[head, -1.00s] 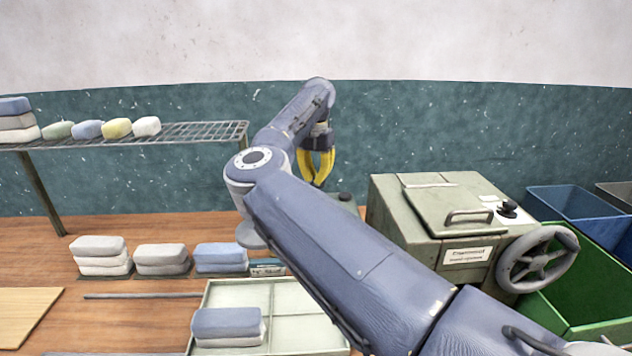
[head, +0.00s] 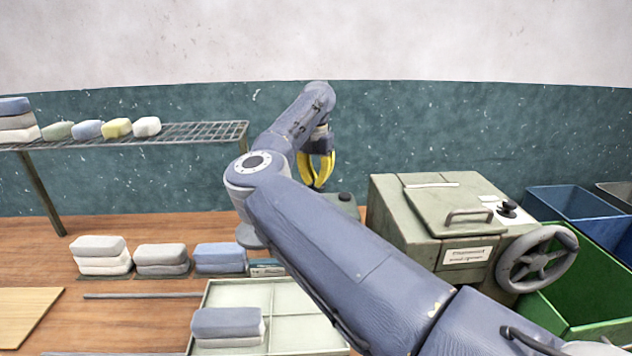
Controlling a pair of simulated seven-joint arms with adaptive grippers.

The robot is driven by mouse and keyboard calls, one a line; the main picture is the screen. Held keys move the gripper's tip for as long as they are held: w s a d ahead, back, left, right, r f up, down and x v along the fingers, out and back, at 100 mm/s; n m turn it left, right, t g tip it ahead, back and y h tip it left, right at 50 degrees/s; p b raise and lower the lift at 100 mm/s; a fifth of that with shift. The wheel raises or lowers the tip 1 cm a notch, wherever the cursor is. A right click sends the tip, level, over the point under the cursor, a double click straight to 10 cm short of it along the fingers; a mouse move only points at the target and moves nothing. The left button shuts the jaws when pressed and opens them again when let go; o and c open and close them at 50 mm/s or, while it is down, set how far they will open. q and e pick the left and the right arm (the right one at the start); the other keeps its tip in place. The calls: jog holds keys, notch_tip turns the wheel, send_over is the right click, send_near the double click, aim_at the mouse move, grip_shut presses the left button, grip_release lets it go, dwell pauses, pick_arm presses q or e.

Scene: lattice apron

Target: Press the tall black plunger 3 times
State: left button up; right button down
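My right gripper (head: 318,186) hangs pointing down beyond my own arm, its yellow fingers drawn together at the tips with nothing seen between them. It is just left of and above a small green-grey box (head: 349,208), which my arm partly hides. A low black knob (head: 345,197) sits on this box, a little right of the fingertips. I see no tall black plunger for certain; one could be hidden behind the arm below the fingertips. I cannot tell whether the fingers touch anything. My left gripper is not in view.
A large green-grey machine (head: 390,205) with a handled lid, black knob (head: 508,208) and handwheel (head: 538,258) stands right. Stacked cloth blocks (head: 103,256) and a divided tray (head: 300,296) are left; a wire rack (head: 200,132) is behind.

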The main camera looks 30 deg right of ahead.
jog(key=shift+r, duration=2.1)
jog(key=shift+r, duration=0.1)
jog(key=shift+r, duration=2.4)
